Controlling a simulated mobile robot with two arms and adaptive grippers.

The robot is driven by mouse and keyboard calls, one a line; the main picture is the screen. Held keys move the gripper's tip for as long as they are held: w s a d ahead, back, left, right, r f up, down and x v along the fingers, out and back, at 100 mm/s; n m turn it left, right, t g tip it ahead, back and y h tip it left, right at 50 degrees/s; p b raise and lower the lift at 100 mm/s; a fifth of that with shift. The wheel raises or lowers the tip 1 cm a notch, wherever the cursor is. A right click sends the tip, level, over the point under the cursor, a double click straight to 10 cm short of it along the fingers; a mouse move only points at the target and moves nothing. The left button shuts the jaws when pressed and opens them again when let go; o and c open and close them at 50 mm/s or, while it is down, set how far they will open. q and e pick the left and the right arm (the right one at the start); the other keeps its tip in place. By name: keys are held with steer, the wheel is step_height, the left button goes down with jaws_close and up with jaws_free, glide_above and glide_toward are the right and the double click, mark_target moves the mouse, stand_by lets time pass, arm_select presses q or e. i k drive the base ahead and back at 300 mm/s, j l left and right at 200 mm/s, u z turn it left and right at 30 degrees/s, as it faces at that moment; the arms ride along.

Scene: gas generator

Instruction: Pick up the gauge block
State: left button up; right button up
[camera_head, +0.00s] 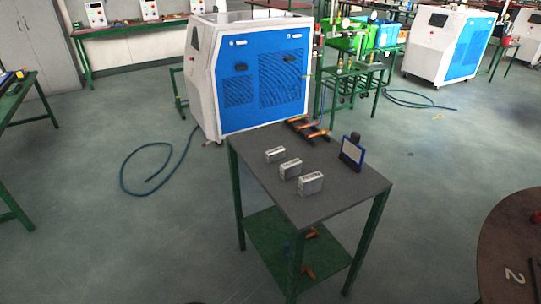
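Three small grey metal blocks stand in a slanting row on a grey-topped table (257,178) with green legs. The far gauge block (275,155) is the smallest, the middle block (290,169) is a little larger, and the near block (310,184) is the largest. The blocks stand apart from each other, with dark markings too small to read. Neither of my grippers shows in the view.
A lower green shelf (268,240) holds more orange-handled items. A white and blue machine (250,75) stands behind. A round brown table (510,250) is at right.

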mark_target(275, 154)
steer(key=z, duration=2.9)
steer(key=k+j, duration=0.1)
steer(key=j, duration=0.3)
steer(key=j+u, duration=0.1)
steer(key=j, duration=0.25)
steer(key=k+j, duration=0.15)
steer(key=j, duration=0.25)
steer(key=u, duration=0.05)
